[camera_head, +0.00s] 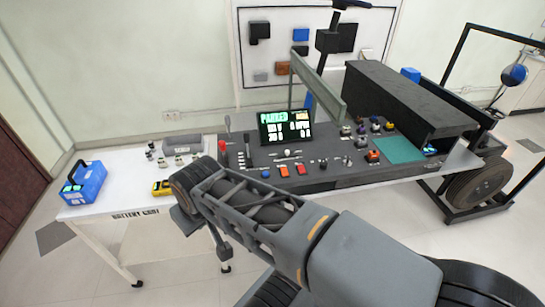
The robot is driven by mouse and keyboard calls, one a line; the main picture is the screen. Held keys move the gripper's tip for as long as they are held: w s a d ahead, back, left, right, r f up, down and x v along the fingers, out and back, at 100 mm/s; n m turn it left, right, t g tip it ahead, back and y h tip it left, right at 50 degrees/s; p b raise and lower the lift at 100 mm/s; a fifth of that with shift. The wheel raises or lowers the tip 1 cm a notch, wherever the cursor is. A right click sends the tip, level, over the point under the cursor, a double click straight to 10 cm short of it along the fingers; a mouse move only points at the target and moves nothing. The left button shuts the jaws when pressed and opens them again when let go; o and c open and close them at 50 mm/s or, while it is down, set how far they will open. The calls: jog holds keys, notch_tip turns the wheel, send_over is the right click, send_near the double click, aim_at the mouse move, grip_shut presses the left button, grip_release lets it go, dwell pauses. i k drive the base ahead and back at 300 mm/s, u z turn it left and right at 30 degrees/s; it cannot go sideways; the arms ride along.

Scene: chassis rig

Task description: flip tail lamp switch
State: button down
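The dark control console (335,178) stands on the bench in the head view, with several small switches, knobs and coloured buttons on it. Its labels are too small to read, so I cannot tell which switch is the tail lamp switch. A row of small toggles (288,153) lies below the display (286,127), which reads PARKED. My arm reaches from the lower right across the front of the console towards its left end. The arm's far end is over the battery cart, left of the console's front buttons.
The white battery cart (120,207) on the left carries a blue crate (84,184) and a yellow meter (162,188). A wheel (478,188) and black frame stand at right.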

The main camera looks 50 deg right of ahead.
aim_at(301, 169)
jog(key=z, duration=0.6)
jog(key=i, duration=0.9)
jog(key=z, duration=1)
